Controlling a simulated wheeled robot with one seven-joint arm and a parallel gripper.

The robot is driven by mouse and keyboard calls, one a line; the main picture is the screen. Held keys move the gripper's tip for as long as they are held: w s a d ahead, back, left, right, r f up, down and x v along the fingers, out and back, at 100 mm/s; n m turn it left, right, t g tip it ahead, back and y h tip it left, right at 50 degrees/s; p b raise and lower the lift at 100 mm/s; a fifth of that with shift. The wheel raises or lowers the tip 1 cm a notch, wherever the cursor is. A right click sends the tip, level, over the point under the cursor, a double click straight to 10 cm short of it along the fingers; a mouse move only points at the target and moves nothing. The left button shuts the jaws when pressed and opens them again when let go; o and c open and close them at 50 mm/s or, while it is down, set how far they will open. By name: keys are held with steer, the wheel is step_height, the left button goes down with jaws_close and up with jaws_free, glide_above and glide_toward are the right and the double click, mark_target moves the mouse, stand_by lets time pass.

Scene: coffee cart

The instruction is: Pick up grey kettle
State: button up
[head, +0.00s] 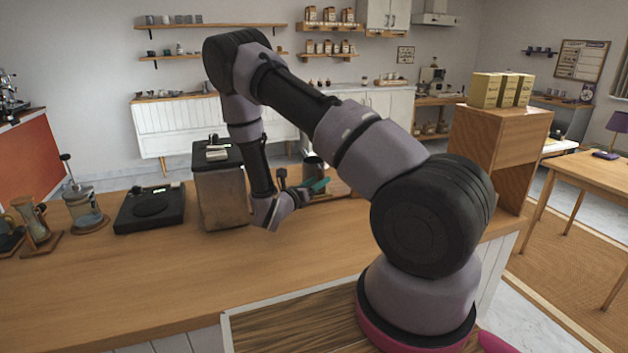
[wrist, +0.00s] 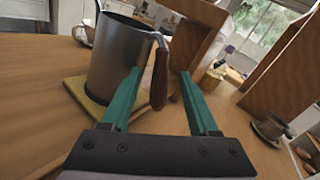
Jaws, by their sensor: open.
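The grey kettle (wrist: 120,60) is a plain metal cylinder with a brown handle (wrist: 160,78) on its right side in the wrist view. It stands upright on a thin wooden board (wrist: 76,88). In the head view the kettle (head: 313,165) shows partly, behind my gripper (head: 321,184). My gripper (wrist: 161,74) has teal fingers, is open and holds nothing. In the wrist view the handle appears between the two fingers, with the left finger overlapping the kettle's body. I cannot tell whether either finger touches it.
A tall grinder box (head: 221,198) stands left of my arm on the wooden counter (head: 190,270). A black scale (head: 150,208) and a french press (head: 82,207) are farther left. A wooden shelf box (head: 497,150) stands at right. The counter's front is clear.

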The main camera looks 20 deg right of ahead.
steer(key=shift+c, duration=0.3)
jaws_close()
stand_by(1.1)
